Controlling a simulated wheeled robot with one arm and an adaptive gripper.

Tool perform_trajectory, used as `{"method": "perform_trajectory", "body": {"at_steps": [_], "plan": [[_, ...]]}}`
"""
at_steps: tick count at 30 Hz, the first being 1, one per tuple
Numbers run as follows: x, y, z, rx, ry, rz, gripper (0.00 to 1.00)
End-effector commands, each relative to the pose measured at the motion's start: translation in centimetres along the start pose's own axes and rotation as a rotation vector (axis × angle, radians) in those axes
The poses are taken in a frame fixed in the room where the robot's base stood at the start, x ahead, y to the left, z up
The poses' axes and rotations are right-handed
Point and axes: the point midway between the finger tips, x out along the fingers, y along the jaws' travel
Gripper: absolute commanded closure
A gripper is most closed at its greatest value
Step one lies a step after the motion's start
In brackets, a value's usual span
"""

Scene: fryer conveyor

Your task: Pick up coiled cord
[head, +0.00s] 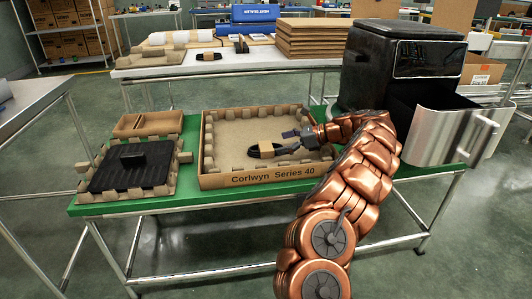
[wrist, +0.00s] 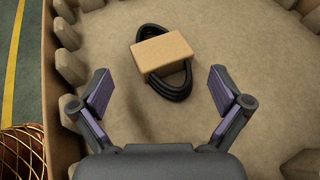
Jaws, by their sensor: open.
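The coiled cord (wrist: 172,88) is a black oval loop with a tan cardboard sleeve around its middle. It lies on the floor of the shallow cardboard tray (head: 255,183) marked "Corlwyn Series 40". In the head view the cord (head: 257,152) is near the middle of the tray, partly hidden by my gripper. My gripper (wrist: 157,92) is open and empty, its two purple-padded fingers spread wide on either side of the cord. In the head view my gripper (head: 294,140) reaches in over the tray from the right. The cord is ahead of the fingertips, apart from them.
Bumpy cardboard padding lines the tray walls. A fryer (head: 400,62) with its metal-fronted drawer (head: 445,135) pulled out stands at right. A padded insert with a black plate (head: 130,170) and a small divided cardboard box (head: 140,124) lie left on the green table (head: 215,200).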

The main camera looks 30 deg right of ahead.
Motion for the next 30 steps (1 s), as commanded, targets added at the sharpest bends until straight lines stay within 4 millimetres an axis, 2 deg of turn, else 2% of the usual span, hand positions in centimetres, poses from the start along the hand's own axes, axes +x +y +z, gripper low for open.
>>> {"method": "perform_trajectory", "body": {"at_steps": [12, 20, 30], "plan": [[4.8, -0.1, 0.1, -0.002, 0.0, 0.004, 0.0], [5.0, -0.2, 0.3, -0.001, 0.001, 0.001, 0.0], [5.1, -0.2, 0.2, -0.001, 0.001, 0.003, 0.34]]}}
